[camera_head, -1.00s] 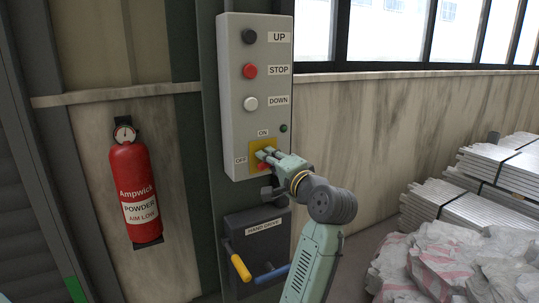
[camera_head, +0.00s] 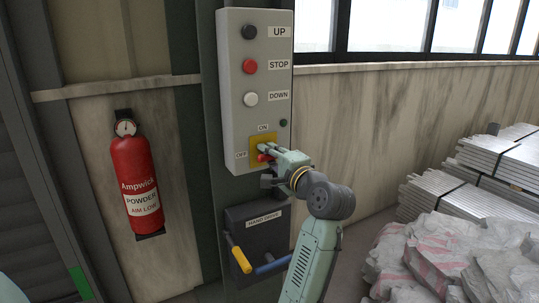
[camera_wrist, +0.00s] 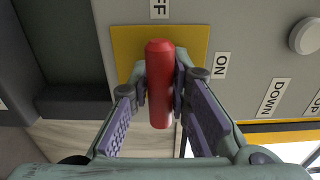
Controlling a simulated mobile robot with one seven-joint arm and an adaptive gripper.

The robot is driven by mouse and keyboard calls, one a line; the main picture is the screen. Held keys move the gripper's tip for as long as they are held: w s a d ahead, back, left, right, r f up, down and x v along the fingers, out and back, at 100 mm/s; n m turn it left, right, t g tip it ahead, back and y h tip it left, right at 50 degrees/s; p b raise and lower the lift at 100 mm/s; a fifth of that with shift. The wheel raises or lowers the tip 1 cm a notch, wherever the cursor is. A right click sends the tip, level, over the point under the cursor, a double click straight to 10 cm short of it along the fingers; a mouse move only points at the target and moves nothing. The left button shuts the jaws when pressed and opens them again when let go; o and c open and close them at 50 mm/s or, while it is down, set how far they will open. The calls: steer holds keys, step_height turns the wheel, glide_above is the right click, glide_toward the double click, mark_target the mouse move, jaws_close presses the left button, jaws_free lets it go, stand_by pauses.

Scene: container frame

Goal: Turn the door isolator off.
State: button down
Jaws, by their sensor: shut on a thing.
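The door isolator is a red handle (camera_head: 263,157) on a yellow plate (camera_head: 255,140), low on the grey control box. It also shows in the wrist view as a red bar (camera_wrist: 160,85) on the yellow plate (camera_wrist: 126,48). There the bar lines up with the OFF label (camera_wrist: 160,8), while the ON label (camera_wrist: 221,65) is off to its right. My gripper (camera_head: 268,152) is at the handle. In the wrist view my gripper's fingers (camera_wrist: 160,92) are on both sides of the red bar, shut on it.
The control box (camera_head: 236,100) carries black, red and white buttons above, and a small dark lamp (camera_head: 283,122). A hand drive box (camera_head: 247,217) with yellow and blue handles hangs below my gripper. A fire extinguisher (camera_head: 134,175) is at left; sacks (camera_head: 440,252) and stacked panels (camera_head: 475,195) are at right.

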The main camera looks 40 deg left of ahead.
steer(key=c, duration=1.5)
jaws_free()
steer(key=v, duration=1.2)
